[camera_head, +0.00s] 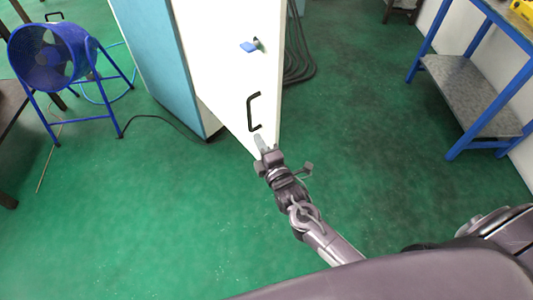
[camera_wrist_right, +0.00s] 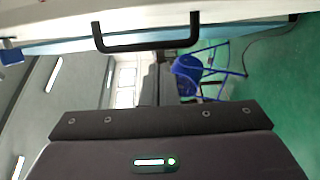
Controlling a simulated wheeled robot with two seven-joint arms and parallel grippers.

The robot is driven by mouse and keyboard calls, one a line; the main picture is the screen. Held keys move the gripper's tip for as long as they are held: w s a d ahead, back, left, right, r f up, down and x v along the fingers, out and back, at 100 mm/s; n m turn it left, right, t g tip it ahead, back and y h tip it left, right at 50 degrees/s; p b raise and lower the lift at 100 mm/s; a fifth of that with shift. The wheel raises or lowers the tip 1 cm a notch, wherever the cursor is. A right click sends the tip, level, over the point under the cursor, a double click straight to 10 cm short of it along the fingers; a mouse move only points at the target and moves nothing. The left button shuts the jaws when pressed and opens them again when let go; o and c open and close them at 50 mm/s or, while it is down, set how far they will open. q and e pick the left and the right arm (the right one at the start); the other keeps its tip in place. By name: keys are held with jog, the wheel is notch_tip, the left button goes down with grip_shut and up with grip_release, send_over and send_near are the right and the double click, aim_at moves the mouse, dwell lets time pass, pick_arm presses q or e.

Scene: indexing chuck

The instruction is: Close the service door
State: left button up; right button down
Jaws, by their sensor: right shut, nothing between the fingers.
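The service door (camera_head: 225,65) is a tall white panel on a teal cabinet (camera_head: 150,50). Its lower edge stands out from the teal body, with a dark strip showing between them, so it looks ajar. A black bar handle (camera_head: 253,112) sits low on the panel, below a blue latch (camera_head: 249,46). My right gripper (camera_head: 262,143) is shut and empty, just below the handle near the door's lower corner. I cannot tell whether it touches the panel. In the right wrist view the handle (camera_wrist_right: 145,40) crosses the top, apart from the gripper. My left gripper is out of view.
A blue fan on legs (camera_head: 45,55) stands at the left, with a dark cable on the floor between it and the cabinet. A blue-framed bench (camera_head: 470,100) stands at the right. Dark hoses (camera_head: 298,60) hang behind the door. The green floor around my arm is clear.

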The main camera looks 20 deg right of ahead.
aim_at(266, 127)
jog(key=shift+w+d, duration=0.55)
jog(key=shift+w, duration=0.3)
jog(key=shift+w+d, duration=0.55)
jog(key=shift+w, duration=0.3)
jog(key=shift+w+d, duration=0.55)
jog(key=shift+w, duration=0.3)
jog(key=shift+d, duration=0.1)
